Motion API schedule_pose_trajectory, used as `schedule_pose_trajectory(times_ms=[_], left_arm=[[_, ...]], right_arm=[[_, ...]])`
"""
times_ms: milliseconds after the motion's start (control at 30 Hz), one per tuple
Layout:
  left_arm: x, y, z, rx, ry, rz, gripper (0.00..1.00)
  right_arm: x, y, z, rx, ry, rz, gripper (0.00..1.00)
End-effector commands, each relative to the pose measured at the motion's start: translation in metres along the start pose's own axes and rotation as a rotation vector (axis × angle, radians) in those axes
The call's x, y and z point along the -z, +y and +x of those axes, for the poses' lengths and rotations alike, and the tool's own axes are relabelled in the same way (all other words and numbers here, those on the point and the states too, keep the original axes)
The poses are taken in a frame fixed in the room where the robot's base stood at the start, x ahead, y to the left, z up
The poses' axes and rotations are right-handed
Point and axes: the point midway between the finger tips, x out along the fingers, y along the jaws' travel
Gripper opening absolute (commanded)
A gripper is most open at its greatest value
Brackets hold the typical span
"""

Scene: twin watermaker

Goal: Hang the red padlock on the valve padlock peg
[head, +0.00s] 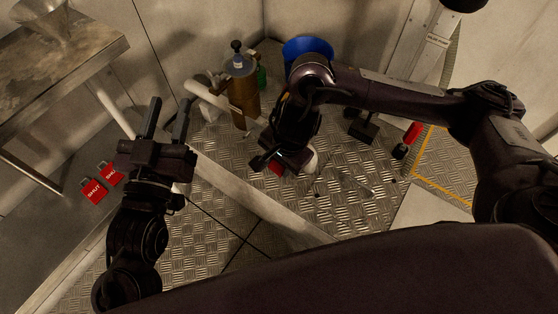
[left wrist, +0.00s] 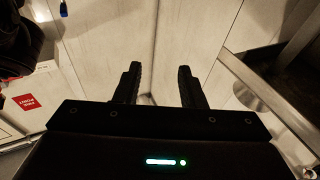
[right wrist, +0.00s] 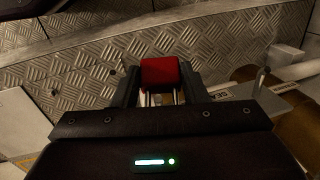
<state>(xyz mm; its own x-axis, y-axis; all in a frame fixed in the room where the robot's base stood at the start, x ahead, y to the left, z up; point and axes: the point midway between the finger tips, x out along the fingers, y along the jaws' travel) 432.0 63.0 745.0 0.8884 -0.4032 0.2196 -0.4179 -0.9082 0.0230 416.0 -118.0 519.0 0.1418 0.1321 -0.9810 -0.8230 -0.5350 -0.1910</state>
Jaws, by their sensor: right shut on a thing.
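My right gripper (right wrist: 160,88) is shut on the red padlock (right wrist: 160,71), which sits between its fingers in the right wrist view. I cannot make out the valve padlock peg for certain.
A brass cylinder (head: 242,95) with a pale pipe (head: 205,96) stands left of the right gripper. A blue bucket (head: 308,46) is behind. Red SHUT tags (head: 94,190) lie at left, near a metal table (head: 60,60). A red-and-black object (head: 412,133) stands on the right floor.

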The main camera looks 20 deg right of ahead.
Motion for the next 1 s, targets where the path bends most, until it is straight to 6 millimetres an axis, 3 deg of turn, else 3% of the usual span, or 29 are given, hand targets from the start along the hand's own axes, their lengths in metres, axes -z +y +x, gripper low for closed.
schedule_pose_trajectory(times_ms=[33, 200, 567, 767, 1000], left_arm=[[0.000, 0.000, 0.000, -0.001, -0.001, 0.000, 0.36], [-0.001, 0.000, 0.000, -0.001, -0.002, 0.001, 0.36], [-0.001, 0.000, 0.000, -0.001, -0.011, 0.001, 0.36], [-0.038, 0.002, -0.008, -0.002, -0.181, -0.006, 0.36], [-0.092, 0.006, -0.031, -0.006, -0.448, -0.021, 0.36]], right_arm=[[0.001, 0.001, 0.001, -0.002, 0.001, 0.001, 0.43], [0.000, 0.001, 0.001, -0.002, 0.001, 0.001, 0.65], [0.000, 0.000, -0.002, -0.001, 0.000, 0.000, 0.65], [0.001, -0.001, -0.012, 0.001, 0.001, 0.000, 0.65], [0.000, 0.000, -0.028, 0.000, 0.001, 0.000, 0.65]])
